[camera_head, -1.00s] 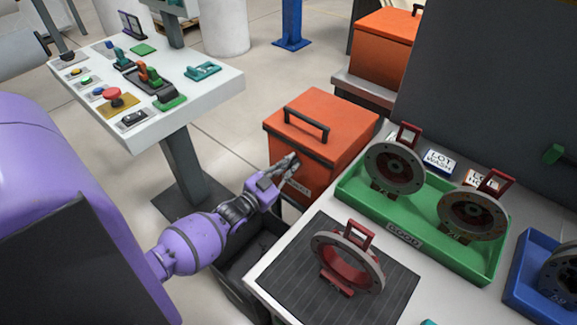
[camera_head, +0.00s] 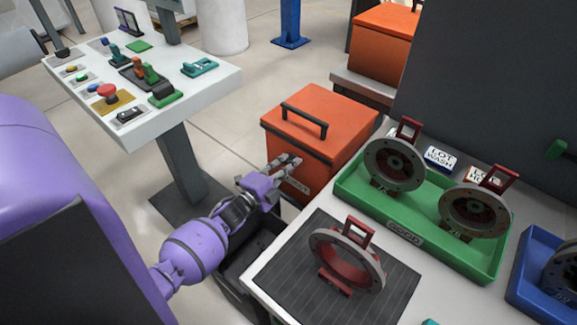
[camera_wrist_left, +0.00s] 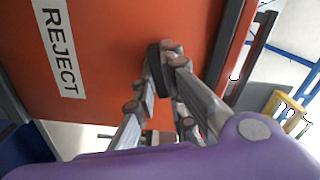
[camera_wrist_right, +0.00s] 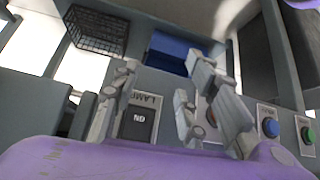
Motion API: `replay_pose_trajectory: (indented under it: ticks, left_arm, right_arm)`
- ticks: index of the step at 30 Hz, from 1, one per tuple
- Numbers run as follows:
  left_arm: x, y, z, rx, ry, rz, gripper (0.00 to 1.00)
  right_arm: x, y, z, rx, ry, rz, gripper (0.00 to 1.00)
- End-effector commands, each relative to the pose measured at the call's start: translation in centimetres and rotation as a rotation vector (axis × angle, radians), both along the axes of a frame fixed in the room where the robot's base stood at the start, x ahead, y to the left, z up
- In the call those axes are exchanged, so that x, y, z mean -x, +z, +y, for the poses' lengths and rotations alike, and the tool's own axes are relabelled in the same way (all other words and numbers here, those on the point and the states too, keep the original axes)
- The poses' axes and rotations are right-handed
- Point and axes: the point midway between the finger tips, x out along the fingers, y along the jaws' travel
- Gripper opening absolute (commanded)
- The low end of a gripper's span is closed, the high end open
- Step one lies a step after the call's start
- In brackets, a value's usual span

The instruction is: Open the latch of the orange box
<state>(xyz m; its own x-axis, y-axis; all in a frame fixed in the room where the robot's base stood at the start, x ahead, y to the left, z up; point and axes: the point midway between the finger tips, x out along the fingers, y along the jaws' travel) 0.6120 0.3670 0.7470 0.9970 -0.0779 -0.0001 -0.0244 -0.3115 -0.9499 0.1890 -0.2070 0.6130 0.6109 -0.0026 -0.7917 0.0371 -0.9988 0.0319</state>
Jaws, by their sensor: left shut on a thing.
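My left gripper (camera_head: 287,164) is at this front face. In the left wrist view its fingers (camera_wrist_left: 163,68) are closed around a dark latch (camera_wrist_left: 153,72) on the orange face, which they partly hide. My right gripper (camera_wrist_right: 152,95) is outside the head view. In its wrist view its fingers are apart, with nothing between them, over a grey panel.
The worktable holds a green tray (camera_head: 408,238) with ring parts, a dark mat (camera_head: 290,270) with a red ring part (camera_head: 347,257), and a blue tray (camera_head: 530,275). A control console (camera_head: 210,95) stands at left. A second orange box (camera_head: 383,45) is behind.

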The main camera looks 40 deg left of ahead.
Motion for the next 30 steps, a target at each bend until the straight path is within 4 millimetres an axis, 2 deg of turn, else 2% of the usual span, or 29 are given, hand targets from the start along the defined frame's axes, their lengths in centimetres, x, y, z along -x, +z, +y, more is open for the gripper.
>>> replay_pose_trajectory:
  ticks: [12,30]
  left_arm:
    - [0.1,-0.4,0.0,-0.261,0.0,-0.018,0.0]
    - [0.0,-0.3,-0.1,-0.335,-0.001,-0.024,0.0]
  right_arm:
    - [0.1,-1.2,0.0,0.003,0.004,0.007,0.4]
    - [-0.4,-1.4,0.1,0.001,0.005,0.0,0.4]
